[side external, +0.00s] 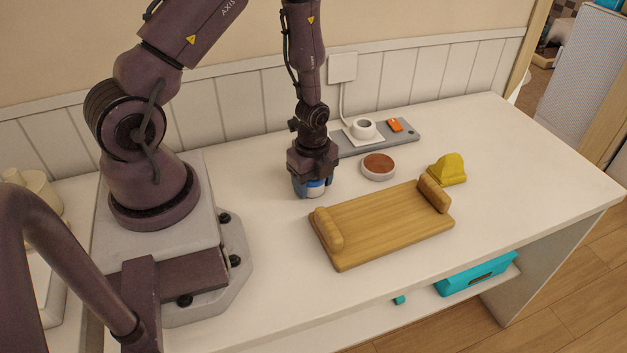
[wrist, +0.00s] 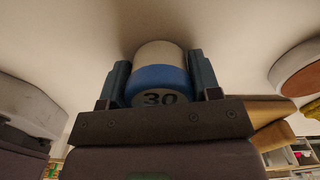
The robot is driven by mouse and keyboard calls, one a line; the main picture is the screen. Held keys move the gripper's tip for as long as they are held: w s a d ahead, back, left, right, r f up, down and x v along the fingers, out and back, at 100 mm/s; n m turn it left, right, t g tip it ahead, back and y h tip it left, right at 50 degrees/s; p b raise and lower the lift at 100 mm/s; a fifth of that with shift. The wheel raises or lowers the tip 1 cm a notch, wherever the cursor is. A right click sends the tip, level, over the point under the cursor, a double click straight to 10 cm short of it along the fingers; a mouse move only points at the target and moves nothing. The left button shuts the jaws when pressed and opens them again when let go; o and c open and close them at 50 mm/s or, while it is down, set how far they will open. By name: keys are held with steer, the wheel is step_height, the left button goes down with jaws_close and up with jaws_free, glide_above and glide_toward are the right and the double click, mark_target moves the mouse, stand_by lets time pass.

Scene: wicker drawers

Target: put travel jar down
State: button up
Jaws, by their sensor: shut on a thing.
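The travel jar (side external: 314,189) is a small round jar with a white body, a blue band and a face marked "30". It sits between the fingers of my gripper (side external: 312,180), low over the white table, left of the wooden tray. In the wrist view the jar (wrist: 160,72) is gripped between both fingers of my gripper (wrist: 162,82). Its far end is close to the table surface; I cannot tell whether it touches.
A wooden tray (side external: 385,226) with raised ends lies to the right. The table's right end (side external: 540,170) is clear.

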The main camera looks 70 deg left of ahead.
steer(key=o, duration=0.9)
steer(key=shift+f, duration=0.15)
steer(key=shift+o, duration=0.2)
step_height(320, 180, up, 12)
steer(key=shift+r, duration=0.1)
steer(key=s+d+r+n+t, duration=0.2)
steer(key=d+r+n, duration=0.1)
steer(key=r+n, duration=0.2)
steer(key=s+d+r+n+t, duration=0.1)
steer(key=s+d+r+n, duration=0.2)
steer(key=r, duration=0.7)
steer(key=s+d+r+n+t, duration=0.2)
steer(key=s+d+r+n, duration=0.1)
steer(key=r+n, duration=0.4)
steer(key=shift+s+d+r+t, duration=0.25)
steer(key=shift+d+r, duration=0.2)
steer(key=shift+d, duration=0.3)
